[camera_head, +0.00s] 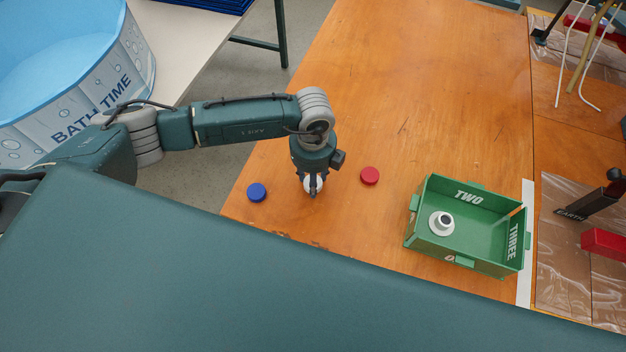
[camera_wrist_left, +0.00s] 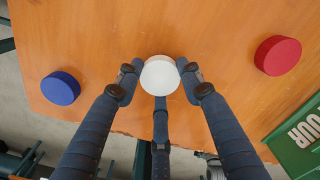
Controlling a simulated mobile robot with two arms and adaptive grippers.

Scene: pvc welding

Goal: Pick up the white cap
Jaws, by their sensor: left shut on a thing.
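The white cap (camera_wrist_left: 159,76) is between the fingers of my left gripper (camera_wrist_left: 160,82) in the left wrist view. The fingers close around it from the sides and from below in that picture. In the head view my left gripper (camera_head: 313,188) points down at the wooden table, and the white cap (camera_head: 309,184) shows partly behind its fingers. I cannot tell whether the cap touches the table. My right gripper is in neither view.
A blue cap (camera_head: 257,192) lies left of my gripper and a red cap (camera_head: 370,175) right of it. A green box (camera_head: 480,262) holding a white fitting (camera_head: 441,223) stands further right. The wooden table (camera_head: 400,90) is clear beyond the caps.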

